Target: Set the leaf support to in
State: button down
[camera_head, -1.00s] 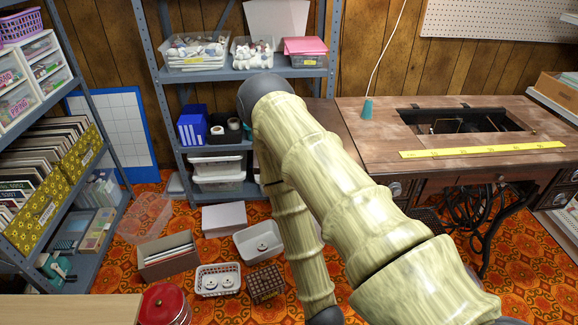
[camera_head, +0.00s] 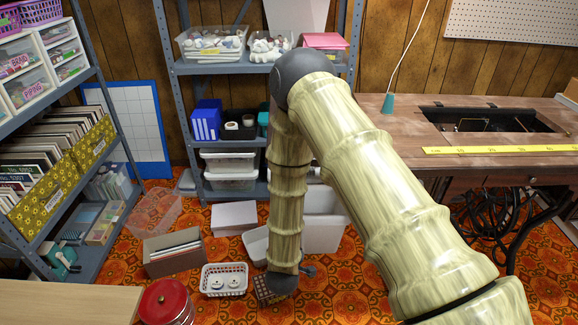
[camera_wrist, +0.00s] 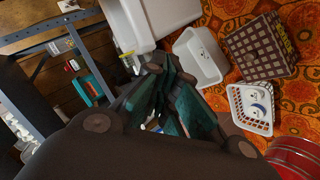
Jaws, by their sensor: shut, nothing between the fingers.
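The treadle sewing table (camera_head: 480,158) stands at the right in the head view, with a brown wooden top and a rectangular opening. Its left end is partly behind my arm. I cannot make out the leaf support in either view; the area under the left end is hidden or dark. My gripper (camera_wrist: 165,72) shows in the wrist view with its dark fingers together and nothing between them. It is over the floor among the bins, apart from the table. In the head view my forearm hangs down left of the table.
A tall white bin (camera_head: 323,225), a white tub (camera_wrist: 200,56), a white basket (camera_head: 224,279) and a brown checked basket (camera_wrist: 262,45) crowd the floor. A red tin (camera_head: 166,303) is in front. A metal shelf (camera_head: 262,68) stands behind. A teal cone (camera_head: 388,104) and yellow tape (camera_head: 500,150) are on the table.

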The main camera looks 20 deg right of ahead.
jog(key=w+a+r+n+t+h+b, duration=0.25)
jog(key=w+r+h+b, duration=0.35)
jog(key=w+r, duration=0.7)
jog(key=a+r+g+h+b, duration=0.2)
jog(key=a+r+g+h, duration=0.15)
jog(key=r, duration=0.25)
jog(key=a+r+g+h+b, duration=0.2)
jog(key=a+r+g+h, duration=0.15)
jog(key=r, duration=0.35)
jog(key=s+d+r+b, duration=0.1)
jog(key=d+r+b, duration=0.1)
jog(key=d+b, duration=0.4)
jog(key=shift+d+r+m+g+h+b, duration=0.3)
jog(key=shift+d+r+m+g+b, duration=0.1)
jog(key=shift+d, duration=2.3)
jog(key=shift+s, duration=0.1)
jog(key=shift+s+d+r+t+p, duration=0.1)
jog(key=shift+t+p, duration=0.15)
jog(key=shift+p, duration=0.15)
